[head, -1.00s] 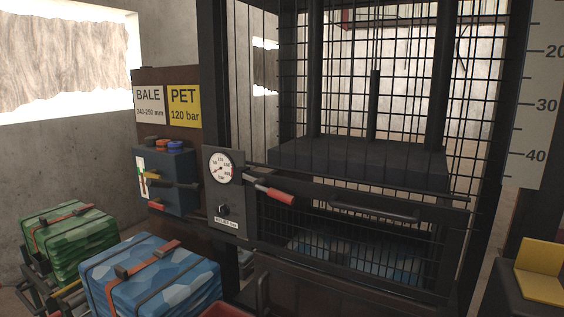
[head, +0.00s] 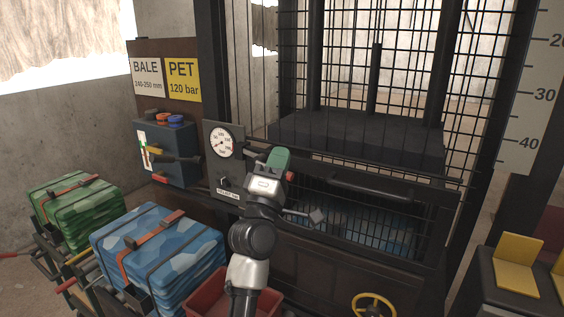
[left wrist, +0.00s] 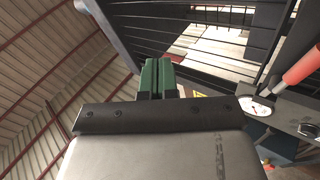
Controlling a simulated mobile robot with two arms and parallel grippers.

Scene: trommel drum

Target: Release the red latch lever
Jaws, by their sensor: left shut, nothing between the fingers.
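The red latch lever (left wrist: 302,66) shows at the right of the left wrist view, apart from my fingers; it has a red grip on a metal rod. In the head view it is almost wholly hidden behind my left gripper, with only a bit of red (head: 290,175) showing beside it. My left gripper (head: 279,158), with green fingers, is raised in front of the dark press door. In the left wrist view its fingers (left wrist: 157,76) are shut together with nothing between them. My right gripper is not in view.
A round gauge (head: 222,142) sits on the panel left of my gripper. A black door bar (head: 370,188) runs to its right. Blue (head: 170,250) and green (head: 75,205) strapped bales stand at lower left. A red bin (head: 207,297) and yellow handwheel (head: 374,300) are low in front.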

